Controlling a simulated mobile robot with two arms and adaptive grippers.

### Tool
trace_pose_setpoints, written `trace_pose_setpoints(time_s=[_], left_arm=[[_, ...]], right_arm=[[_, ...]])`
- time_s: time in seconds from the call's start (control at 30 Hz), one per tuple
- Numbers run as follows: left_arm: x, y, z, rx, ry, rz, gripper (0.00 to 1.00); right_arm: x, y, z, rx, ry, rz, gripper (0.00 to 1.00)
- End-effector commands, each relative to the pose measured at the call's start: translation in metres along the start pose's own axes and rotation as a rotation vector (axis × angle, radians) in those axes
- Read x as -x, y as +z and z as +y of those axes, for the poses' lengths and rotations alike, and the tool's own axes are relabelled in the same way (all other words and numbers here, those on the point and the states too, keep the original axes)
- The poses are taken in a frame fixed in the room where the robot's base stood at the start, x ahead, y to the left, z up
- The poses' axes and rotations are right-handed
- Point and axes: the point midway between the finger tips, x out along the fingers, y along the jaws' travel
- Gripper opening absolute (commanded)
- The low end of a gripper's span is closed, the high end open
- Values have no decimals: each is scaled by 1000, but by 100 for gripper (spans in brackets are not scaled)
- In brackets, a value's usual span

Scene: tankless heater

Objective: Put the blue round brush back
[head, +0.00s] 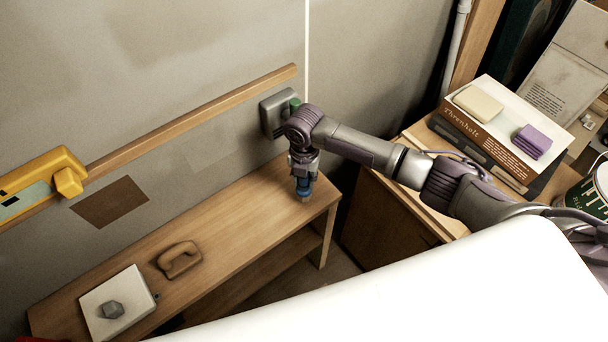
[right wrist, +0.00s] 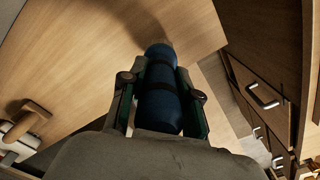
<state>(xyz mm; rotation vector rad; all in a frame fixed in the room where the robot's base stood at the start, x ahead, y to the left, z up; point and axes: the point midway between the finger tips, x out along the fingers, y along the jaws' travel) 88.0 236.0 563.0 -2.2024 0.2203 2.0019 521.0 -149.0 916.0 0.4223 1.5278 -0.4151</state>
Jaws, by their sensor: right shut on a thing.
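The blue round brush (head: 304,188) is held in my right gripper (head: 303,168) over the right end of the wooden bench (head: 235,215). In the right wrist view the brush (right wrist: 160,92) is a dark blue cylinder with dark bands, lying between the two fingers of my right gripper (right wrist: 160,84), which press on its sides. In the head view it points down. I cannot tell whether its lower end touches the bench top. My left gripper is out of view.
A grey box (head: 270,115) is on the wall just behind my right gripper. A tan handle-like object (head: 180,260) and a white board with a grey knob (head: 118,302) lie at the bench's left end. A cabinet (head: 385,215) with books (head: 500,135) stands right. The bench's middle is clear.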

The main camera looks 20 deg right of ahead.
Motion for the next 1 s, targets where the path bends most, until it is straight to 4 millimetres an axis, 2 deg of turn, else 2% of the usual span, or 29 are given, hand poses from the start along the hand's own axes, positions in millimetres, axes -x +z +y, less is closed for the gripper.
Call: trace_pose_setpoints(time_s=[0.03, 0.17, 1.0], left_arm=[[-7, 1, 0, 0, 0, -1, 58], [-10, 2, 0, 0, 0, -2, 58], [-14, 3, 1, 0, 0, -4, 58]], right_arm=[[-8, 0, 0, 0, 0, 0, 0], [-14, 0, 0, 0, 1, 0, 0], [-20, 0, 0, 0, 1, 0, 0]])
